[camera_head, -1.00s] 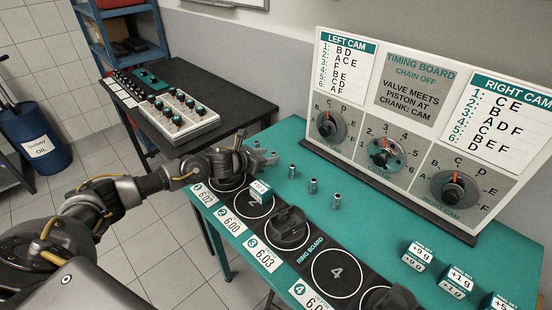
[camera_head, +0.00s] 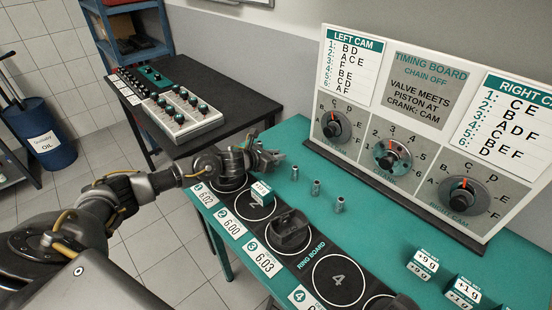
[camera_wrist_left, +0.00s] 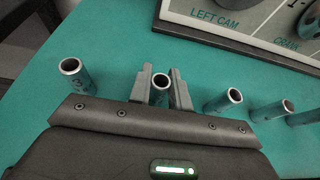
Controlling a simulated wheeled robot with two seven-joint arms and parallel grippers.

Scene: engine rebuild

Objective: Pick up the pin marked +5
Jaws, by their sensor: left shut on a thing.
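Several short grey metal pins stand upright on the teal bench. In the head view, three show right of my left gripper (camera_head: 268,158): a near one (camera_head: 294,173), a middle one (camera_head: 316,187) and a far one (camera_head: 340,204). In the left wrist view, my left gripper (camera_wrist_left: 160,82) is shut on a pin (camera_wrist_left: 160,90) between its two fingers. No marking on this held pin can be read, so I cannot tell whether it is the +5 one. Another pin (camera_wrist_left: 77,76) stands to its left, and others (camera_wrist_left: 223,100) stand to its right.
The timing board (camera_head: 425,63) with its dials stands behind the pins. The ring board (camera_head: 318,248) with a dark piston (camera_head: 289,232) runs along the bench's front edge. Weight blocks (camera_head: 422,263) stand at the right. A black side table (camera_head: 220,85) holds a control panel.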

